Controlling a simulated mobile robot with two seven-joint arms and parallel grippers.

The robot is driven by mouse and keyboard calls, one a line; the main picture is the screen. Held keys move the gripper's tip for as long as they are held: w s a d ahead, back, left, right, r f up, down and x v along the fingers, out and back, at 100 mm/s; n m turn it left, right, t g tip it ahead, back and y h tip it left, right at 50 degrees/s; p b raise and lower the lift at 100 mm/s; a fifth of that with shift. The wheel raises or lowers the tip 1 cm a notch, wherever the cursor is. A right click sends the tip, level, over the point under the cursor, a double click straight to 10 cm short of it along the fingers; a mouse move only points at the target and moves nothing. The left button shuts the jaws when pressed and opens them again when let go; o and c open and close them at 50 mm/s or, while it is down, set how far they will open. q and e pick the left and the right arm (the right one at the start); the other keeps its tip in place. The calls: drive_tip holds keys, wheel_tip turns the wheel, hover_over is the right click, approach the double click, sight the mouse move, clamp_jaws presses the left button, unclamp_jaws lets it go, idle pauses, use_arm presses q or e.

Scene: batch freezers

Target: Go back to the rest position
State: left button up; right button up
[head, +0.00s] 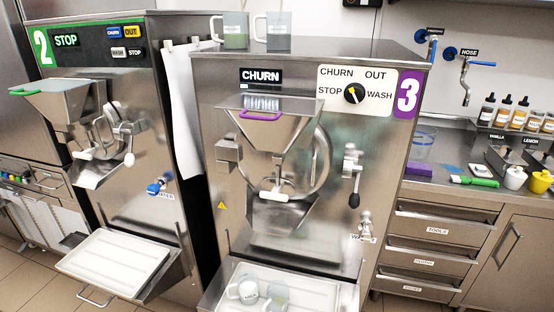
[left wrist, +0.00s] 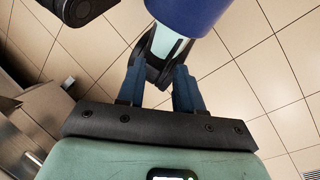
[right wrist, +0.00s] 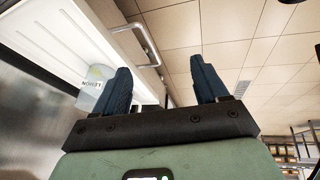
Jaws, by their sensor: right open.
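Neither gripper shows in the head view. In the left wrist view my left gripper (left wrist: 158,85) has its two blue fingers a modest gap apart. A dark forked part, a pale teal piece and a large blue rounded body show just beyond the tips; I cannot tell whether the fingers touch any of it. In the right wrist view my right gripper (right wrist: 162,82) has its fingers wide apart with nothing between them. A cup with a lemon label (right wrist: 95,88) shows beside its left finger, by a white tray (right wrist: 55,35).
Machine 3 (head: 300,80) stands in front, with cups on its tray (head: 325,290) and two jugs (head: 236,30) on top. Machine 2 (head: 150,110) is at left with an empty tray (head: 110,265). A counter with drawers (head: 436,232) is at right. Tiled floor shows in both wrist views.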

drive_tip(key=s+d+f+m+g, duration=0.2)
drive_tip(key=s+d+f+m, duration=0.2)
drive_tip(key=s+f+m, duration=0.8)
drive_tip(key=s+d+f+m+g, duration=0.25)
drive_tip(key=s+f+m, duration=0.4)
drive_tip(key=s, duration=0.95)
wheel_tip(320, 180, up, 11)
drive_tip(key=w+p, duration=0.2)
drive_tip(key=p, duration=1)
drive_tip(key=shift+w+d+f+n, duration=0.2)
drive_tip(key=shift+w+d+n, duration=0.1)
drive_tip(key=shift+w+n, duration=0.15)
drive_tip(key=shift+s, duration=0.1)
